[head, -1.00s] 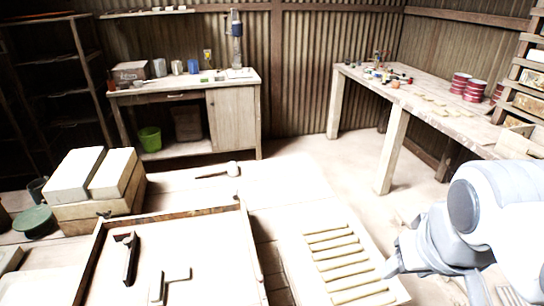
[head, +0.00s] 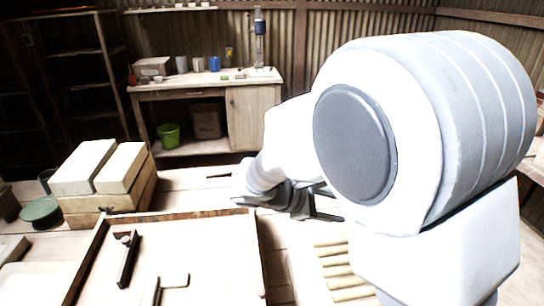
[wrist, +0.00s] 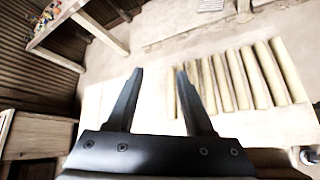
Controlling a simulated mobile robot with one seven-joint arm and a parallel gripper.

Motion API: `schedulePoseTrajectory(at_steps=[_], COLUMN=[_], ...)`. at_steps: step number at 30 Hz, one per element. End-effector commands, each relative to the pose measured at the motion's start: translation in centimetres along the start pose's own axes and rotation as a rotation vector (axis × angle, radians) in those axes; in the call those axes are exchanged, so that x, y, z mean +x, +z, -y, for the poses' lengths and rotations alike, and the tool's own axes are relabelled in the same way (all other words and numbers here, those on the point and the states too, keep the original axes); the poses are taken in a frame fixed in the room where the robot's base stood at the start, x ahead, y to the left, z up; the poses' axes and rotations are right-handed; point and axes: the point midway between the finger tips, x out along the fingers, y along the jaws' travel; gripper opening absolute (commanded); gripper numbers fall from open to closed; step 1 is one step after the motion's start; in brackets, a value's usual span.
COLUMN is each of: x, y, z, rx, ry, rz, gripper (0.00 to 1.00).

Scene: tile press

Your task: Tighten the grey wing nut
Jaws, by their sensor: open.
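I cannot make out a grey wing nut in any view. In the head view a shallow wood-rimmed tray (head: 256,262) lies at the lower left. A dark upright bar-like piece (head: 129,260) stands in it, with a small pale bent piece (head: 174,281) to its right. My gripper (wrist: 160,72) is open and empty in the wrist view, above a pale surface. In the head view it is partly hidden behind my arm, beyond the tray's right rear corner.
Several pale strips (wrist: 240,78) lie on a board right of my gripper in the wrist view. Stacked blocks (head: 125,170) stand behind the tray at left. A workbench (head: 190,94) is at the back. My arm hides the right side.

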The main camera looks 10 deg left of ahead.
Motion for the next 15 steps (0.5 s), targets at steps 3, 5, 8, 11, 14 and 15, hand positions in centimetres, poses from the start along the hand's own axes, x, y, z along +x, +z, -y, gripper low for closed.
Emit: schedulePoseTrajectory(at_steps=[3, 5, 8, 11, 14, 15], x=[-0.4, -0.9, -1.9, -3.3, -4.9, -5.6], y=[-5.0, -7.4, -11.6, -16.2, -20.7, -22.3], z=[-1.2, -1.8, -2.5, -2.7, -2.4, -2.1], rx=[-0.168, -0.247, -0.377, -0.500, -0.612, -0.652], ry=[0.135, 0.208, 0.335, 0.468, 0.601, 0.651], rz=[0.051, 0.076, 0.119, 0.160, 0.197, 0.211], gripper=[0.53, 0.53, 0.53, 0.53, 0.53, 0.53])
